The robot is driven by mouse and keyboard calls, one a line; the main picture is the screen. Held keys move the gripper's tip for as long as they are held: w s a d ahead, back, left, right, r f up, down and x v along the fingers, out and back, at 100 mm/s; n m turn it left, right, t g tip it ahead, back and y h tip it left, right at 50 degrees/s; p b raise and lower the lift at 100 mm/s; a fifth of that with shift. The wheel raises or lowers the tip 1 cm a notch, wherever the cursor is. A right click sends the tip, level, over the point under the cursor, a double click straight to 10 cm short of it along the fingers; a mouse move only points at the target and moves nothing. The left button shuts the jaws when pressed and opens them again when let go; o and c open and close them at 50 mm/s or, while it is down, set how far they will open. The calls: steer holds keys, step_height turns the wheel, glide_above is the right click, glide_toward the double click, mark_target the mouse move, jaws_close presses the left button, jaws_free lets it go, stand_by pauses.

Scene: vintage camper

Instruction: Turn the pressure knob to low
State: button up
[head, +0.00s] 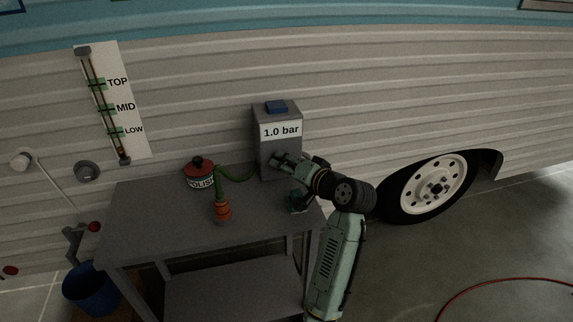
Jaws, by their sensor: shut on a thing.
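A grey pressure box (261,148) stands at the back of the grey table, against the camper wall. Its front label reads "1.0 bar" and a blue block sits on its top (277,107). My gripper (276,161) is at the lower front of the box, its fingers shut at the place of the pressure knob. The knob itself is hidden by the fingers, so its setting cannot be seen.
A POLISH tin (200,178), an orange fitting (223,211) on a green hose (238,176) and a dark green item (296,203) are on the table (170,225). A gauge marked TOP, MID, LOW (111,105) hangs on the wall. The table's left front is clear.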

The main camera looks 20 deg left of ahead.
steer(key=shift+r, duration=0.1)
steer(key=n+h+p, duration=0.2)
steer(key=n, duration=0.1)
steer(key=shift+s+a+r+t, duration=0.1)
steer(key=shift+a+r+t, duration=0.1)
steer(key=shift+t, duration=0.1)
steer(key=n+h, duration=0.1)
steer(key=n, duration=0.1)
steer(key=n+t+h+p, duration=0.1)
steer(key=n+h, duration=0.1)
steer(key=shift+s+a+t, duration=0.15)
steer(key=shift+t, duration=0.15)
steer(key=shift+n+h, duration=0.3)
steer(key=o, duration=1.2)
steer(key=shift+c, duration=0.2)
